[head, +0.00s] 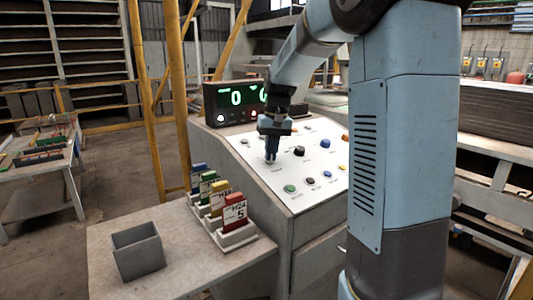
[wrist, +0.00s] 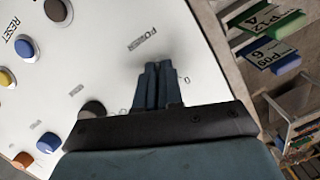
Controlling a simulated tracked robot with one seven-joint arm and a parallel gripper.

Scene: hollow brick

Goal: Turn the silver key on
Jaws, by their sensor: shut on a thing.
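My gripper (head: 270,159) reaches down to the upper left part of the white control panel (head: 262,180). In the wrist view its two fingers (wrist: 157,68) are close together at the panel face, beside the printed word POWER. They are shut on the silver key, which the fingertips hide almost wholly, so its turn angle cannot be told. A small printed mark shows just right of the fingertips in the wrist view.
A black knob (head: 298,151) is close to the right of my fingers. A green button (head: 290,188) and several other buttons lie lower. A display (head: 235,102) glows with green digits. Colored tags (head: 235,212) and a grey bin (head: 138,251) stand on the side shelf.

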